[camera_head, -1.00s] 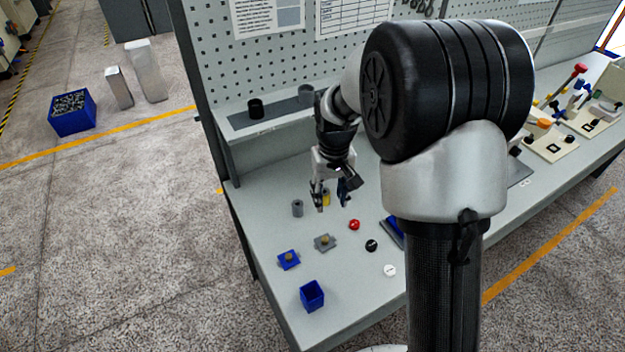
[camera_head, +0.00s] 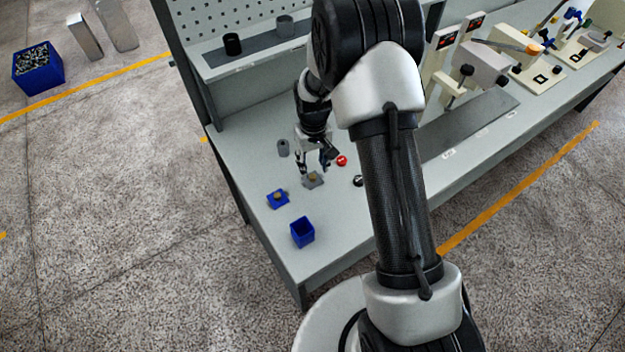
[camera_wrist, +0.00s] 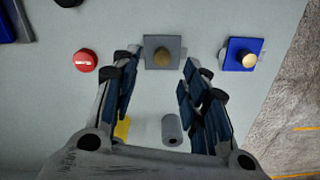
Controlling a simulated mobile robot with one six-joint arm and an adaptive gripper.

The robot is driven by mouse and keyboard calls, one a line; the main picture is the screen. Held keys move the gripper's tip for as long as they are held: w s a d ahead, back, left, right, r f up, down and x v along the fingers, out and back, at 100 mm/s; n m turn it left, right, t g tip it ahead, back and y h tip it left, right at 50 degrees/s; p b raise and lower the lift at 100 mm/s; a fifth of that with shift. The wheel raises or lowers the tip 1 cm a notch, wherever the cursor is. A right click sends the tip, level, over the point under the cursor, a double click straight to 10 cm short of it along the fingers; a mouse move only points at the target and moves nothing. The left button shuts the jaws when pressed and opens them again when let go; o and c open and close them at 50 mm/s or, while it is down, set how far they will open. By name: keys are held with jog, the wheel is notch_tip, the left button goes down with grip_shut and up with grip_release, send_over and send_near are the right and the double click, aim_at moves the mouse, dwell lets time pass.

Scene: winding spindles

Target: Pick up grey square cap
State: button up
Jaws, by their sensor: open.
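The grey square cap (camera_head: 313,180) lies flat on the table, a grey square plate with a round brass-coloured knob on top. In the wrist view the cap (camera_wrist: 163,52) is at the upper middle, ahead of the fingertips and between their lines. My gripper (camera_head: 314,168) is open and empty, close above the table at the cap's far side. In the wrist view my gripper (camera_wrist: 158,72) has its two fingers spread wide. The head view does not show clearly how high the fingers are above the cap.
A blue square cap (camera_head: 277,198) and a blue open box (camera_head: 302,232) stand nearby. A yellow part (camera_wrist: 122,128) shows between the fingers in the wrist view.

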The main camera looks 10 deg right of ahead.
aim_at(312, 176)
notch_tip(312, 176, down, 5)
jog(key=shift+a+f+b, duration=0.1)
jog(key=shift+a+b, duration=0.05)
jog(key=shift+b, duration=0.45)
jog(key=shift+c, duration=0.2)
grip_shut()
